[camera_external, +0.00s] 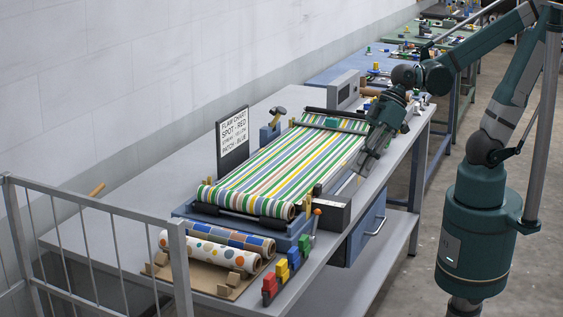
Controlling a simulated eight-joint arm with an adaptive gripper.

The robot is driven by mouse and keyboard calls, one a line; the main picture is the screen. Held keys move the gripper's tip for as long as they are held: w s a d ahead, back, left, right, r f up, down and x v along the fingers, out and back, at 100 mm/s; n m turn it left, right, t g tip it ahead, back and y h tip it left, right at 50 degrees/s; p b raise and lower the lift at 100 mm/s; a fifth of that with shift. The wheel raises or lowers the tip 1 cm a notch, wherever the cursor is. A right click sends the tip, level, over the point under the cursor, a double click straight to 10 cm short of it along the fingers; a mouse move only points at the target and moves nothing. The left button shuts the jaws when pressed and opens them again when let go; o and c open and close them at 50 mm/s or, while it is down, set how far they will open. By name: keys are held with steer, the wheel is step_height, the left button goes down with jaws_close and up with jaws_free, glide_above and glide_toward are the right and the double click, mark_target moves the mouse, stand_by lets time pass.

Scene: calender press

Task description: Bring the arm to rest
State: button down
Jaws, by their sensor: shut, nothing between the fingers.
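My gripper (363,167) is at the end of my dark green arm, which reaches in from the right. It points down and to the left over the right edge of the striped fabric (290,160) on the press. The fingers are shut with nothing seen between them. From this angle I cannot tell whether the fingertips touch the fabric or the press side or hang above them.
The press stands on a long grey bench (130,215). A flaw chart sign (233,137) stands behind it. Patterned rolls (210,250) and coloured blocks (283,268) lie at the front. A metal railing (100,208) is at the left. Floor right of the bench is open.

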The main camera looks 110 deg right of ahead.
steer(key=s+r+h, duration=0.2)
steer(key=s+r, duration=0.1)
steer(key=s, duration=0.3)
steer(key=shift+s+a+r, duration=0.35)
steer(key=shift+r, duration=0.05)
steer(key=shift+w+r, duration=0.15)
stand_by(0.4)
steer(key=w+a+r+n+g+p, duration=0.1)
steer(key=w+n+g+p, duration=0.1)
steer(key=w, duration=0.5)
steer(key=w+r+n+g+p, duration=0.1)
steer(key=w+n+p, duration=0.15)
steer(key=w, duration=0.45)
steer(key=w+f+n+g+y+p, duration=0.1)
steer(key=w+f+p, duration=0.3)
steer(key=w, duration=0.7)
step_height(320, 180, down, 2)
steer(key=shift+w+a+n+g+y, duration=0.45)
steer(key=shift+n+g, duration=0.2)
steer(key=shift+g, duration=0.15)
